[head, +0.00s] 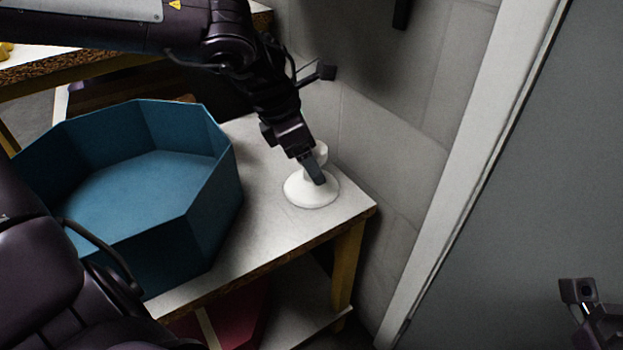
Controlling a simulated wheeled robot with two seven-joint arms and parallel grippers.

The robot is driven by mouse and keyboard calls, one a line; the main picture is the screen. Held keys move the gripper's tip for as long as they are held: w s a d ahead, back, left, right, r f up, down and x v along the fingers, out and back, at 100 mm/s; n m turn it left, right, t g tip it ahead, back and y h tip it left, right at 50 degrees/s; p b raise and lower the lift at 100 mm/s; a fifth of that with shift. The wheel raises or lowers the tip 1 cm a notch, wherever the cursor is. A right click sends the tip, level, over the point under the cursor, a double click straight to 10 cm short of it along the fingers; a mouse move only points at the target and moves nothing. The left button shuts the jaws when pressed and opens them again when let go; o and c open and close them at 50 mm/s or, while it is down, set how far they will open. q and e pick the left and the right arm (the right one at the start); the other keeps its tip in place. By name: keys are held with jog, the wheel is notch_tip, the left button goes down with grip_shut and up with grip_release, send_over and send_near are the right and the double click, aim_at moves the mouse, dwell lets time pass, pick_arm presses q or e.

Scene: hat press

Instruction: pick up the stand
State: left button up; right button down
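The white stand (311,192), with a round flared base and a narrower top, is upright near the right end of the white-topped table. My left gripper (315,172) reaches down to it from the upper left. One grey finger lies across the front of the stand's neck and hides part of it. The other finger is hidden, so I cannot tell whether the gripper is closed on the stand. The base appears to rest on the table. My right gripper (590,318) is partly in view at the lower right, far from the stand; its finger state is unclear.
A large blue open polygonal bin (215,215) stands on the table (275,240) left of the stand. A grey block wall (385,150) is close behind and right of it. A red object (235,315) is on the lower shelf. A grey door (520,190) stands right.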

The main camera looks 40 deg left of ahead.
pick_arm(q)
jog(key=shift+x, duration=1.05)
jog(key=c, duration=1)
jog(key=shift+c, duration=0.2)
